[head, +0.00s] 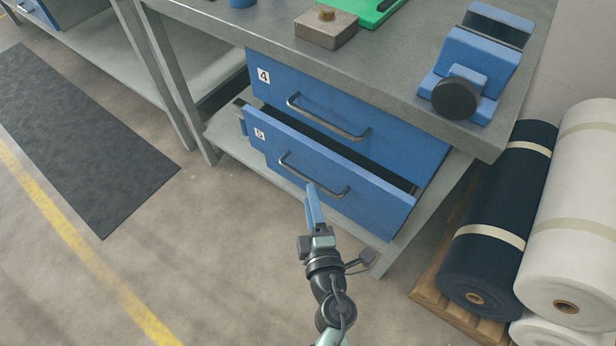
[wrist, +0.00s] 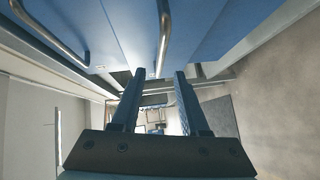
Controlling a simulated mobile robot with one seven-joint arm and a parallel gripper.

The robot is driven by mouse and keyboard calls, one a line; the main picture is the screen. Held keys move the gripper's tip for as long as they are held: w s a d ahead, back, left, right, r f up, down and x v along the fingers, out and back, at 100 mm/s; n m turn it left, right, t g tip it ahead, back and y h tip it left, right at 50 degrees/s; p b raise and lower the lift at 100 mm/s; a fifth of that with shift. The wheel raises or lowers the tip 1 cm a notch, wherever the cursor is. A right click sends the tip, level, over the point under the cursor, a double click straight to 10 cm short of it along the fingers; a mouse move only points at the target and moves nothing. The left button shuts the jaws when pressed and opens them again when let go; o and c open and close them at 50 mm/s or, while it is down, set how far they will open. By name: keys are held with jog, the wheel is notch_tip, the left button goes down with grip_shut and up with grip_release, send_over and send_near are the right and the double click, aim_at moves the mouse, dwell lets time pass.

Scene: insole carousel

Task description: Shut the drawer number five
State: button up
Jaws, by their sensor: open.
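The blue drawer number five (head: 380,204) stands partly pulled out below drawer four, with a dark gap above its front. Its label (head: 259,134) shows a 5 at the left, and a grey bar handle (head: 313,180) crosses its front. Drawer four (head: 345,96) above it is closed. My gripper (head: 314,205) is in front of drawer five, near the handle's right half; I cannot tell whether it touches. In the wrist view my gripper (wrist: 157,88) has its two fingers apart with nothing between them, and a handle bar (wrist: 164,35) shows just beyond the tips.
The grey workbench (head: 400,110) holds a blue vise (head: 470,62), a block (head: 326,30) and a green mat (head: 362,8). Rolls (head: 500,215) on a wooden pallet (head: 428,292) stand at the right. A dark floor mat (head: 85,130) lies left. The floor left of my arm is clear.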

aim_at(306, 177)
jog(key=b+x, duration=0.1)
jog(key=x, duration=0.5)
jog(key=shift+w+f, duration=0.1)
jog(key=shift+w, duration=0.3)
grip_shut()
dwell(1.0)
